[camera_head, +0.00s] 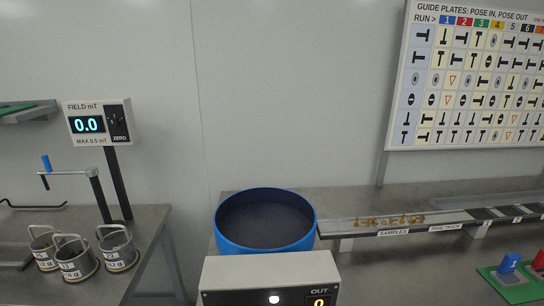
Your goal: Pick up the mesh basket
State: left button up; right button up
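No clearly identifiable mesh basket shows. Three small grey round containers with wire handles and white labels stand close together on the left table: a left one (44,262), a front one (78,272) and a right one (118,262). I cannot tell whether their walls are mesh, and the label print is too small to read surely. Neither of my grippers is in view.
A gauge reading 0.0 (87,124) stands on a post behind the containers, with a crank with a blue handle (46,163) beside it. A blue-rimmed bowl (223,236) stands mid-view behind a white counter box (228,275). A samples rail (365,232) runs right.

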aim_at(76, 260)
jog(key=u, duration=1.5)
